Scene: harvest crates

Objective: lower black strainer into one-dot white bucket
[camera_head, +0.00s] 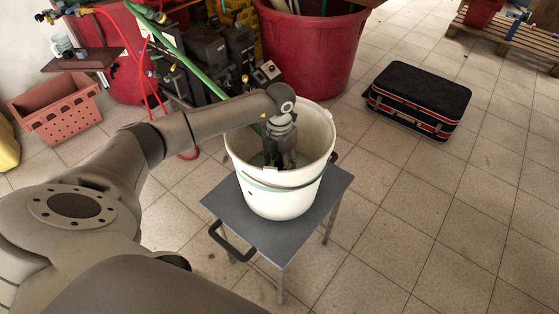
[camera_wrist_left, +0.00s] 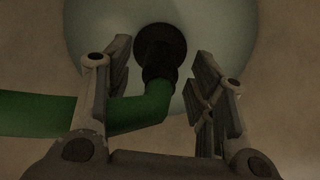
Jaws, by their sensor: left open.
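The white bucket (camera_head: 280,204) stands upright on a small grey table, with a small dark mark low on its front wall. My left gripper (camera_head: 281,160) reaches down inside the bucket's mouth. In the left wrist view my left gripper (camera_wrist_left: 162,58) is open, its two fingers apart. The black strainer (camera_wrist_left: 160,46), on the end of a green hose (camera_wrist_left: 148,103), shows between and beyond the fingers, against a pale round surface. I cannot tell whether it touches that surface. The strainer is not clear in the head view. My right gripper is not in view.
The grey table (camera_head: 325,191) has a black handle at its front left. A large red tub (camera_head: 308,50) stands behind it, a black case (camera_head: 418,94) at the right. The green hose (camera_head: 188,62) runs in from the upper left.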

